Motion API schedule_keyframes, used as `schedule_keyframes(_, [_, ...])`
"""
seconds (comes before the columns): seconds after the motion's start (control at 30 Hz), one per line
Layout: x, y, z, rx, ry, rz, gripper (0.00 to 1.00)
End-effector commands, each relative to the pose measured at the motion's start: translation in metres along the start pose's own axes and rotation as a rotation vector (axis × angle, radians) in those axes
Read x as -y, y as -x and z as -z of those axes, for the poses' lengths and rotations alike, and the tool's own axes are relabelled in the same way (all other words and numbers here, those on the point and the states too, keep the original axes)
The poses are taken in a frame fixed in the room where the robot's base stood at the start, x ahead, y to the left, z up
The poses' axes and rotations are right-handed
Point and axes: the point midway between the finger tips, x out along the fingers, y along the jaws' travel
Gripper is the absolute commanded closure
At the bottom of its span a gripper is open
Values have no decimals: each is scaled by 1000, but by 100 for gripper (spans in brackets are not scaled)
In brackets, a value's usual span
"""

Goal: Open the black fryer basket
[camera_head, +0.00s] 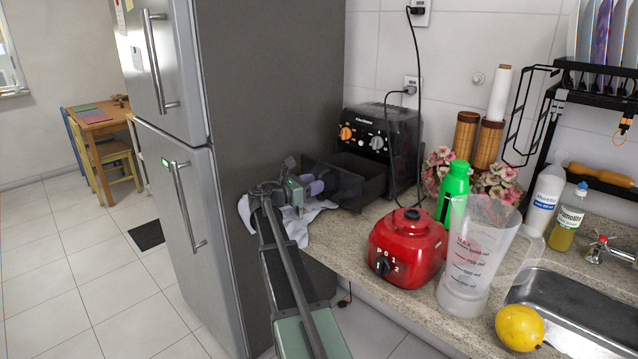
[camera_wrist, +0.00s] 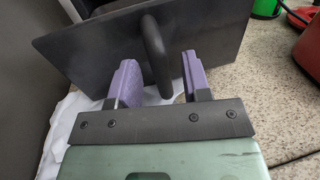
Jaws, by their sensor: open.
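The black fryer (camera_head: 378,137) stands on the counter against the wall, beside the fridge. Its basket (camera_head: 362,180) sticks out of the front, with its open top showing. In the wrist view the dark front panel of the basket (camera_wrist: 90,50) fills the upper middle, with its handle (camera_wrist: 154,48) standing out from it. My gripper (camera_head: 312,184) is at the front of the basket. In the wrist view its purple fingers (camera_wrist: 160,76) are apart, one on each side of the handle, with gaps between. The far edge of the handle's contact with the panel is partly hidden.
A white cloth (camera_head: 300,226) lies on the counter under my gripper. The fridge (camera_head: 270,100) stands close on the left. A red blender base (camera_head: 408,247), a clear jug (camera_head: 478,262) and a green bottle (camera_head: 454,193) stand to the right. A cable (camera_head: 386,120) hangs before the fryer.

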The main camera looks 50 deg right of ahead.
Motion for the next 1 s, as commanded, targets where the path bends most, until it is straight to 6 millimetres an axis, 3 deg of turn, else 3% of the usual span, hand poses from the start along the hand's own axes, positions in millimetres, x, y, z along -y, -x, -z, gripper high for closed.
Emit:
schedule_keyframes(0.1, [1,32,0,0,0,-2,56])
schedule_keyframes(0.3, [1,73,0,0,0,1,56])
schedule_keyframes(0.43, [1,83,0,0,-1,2,56])
schedule_keyframes(0.8, [1,83,0,0,0,3,56])
schedule_keyframes(0.87, [5,88,1,-24,-27,-1,56])
schedule_keyframes(0.93, [19,106,7,-109,-122,-8,56])
schedule_keyframes(1.0, [43,140,20,-270,-294,-2,56])
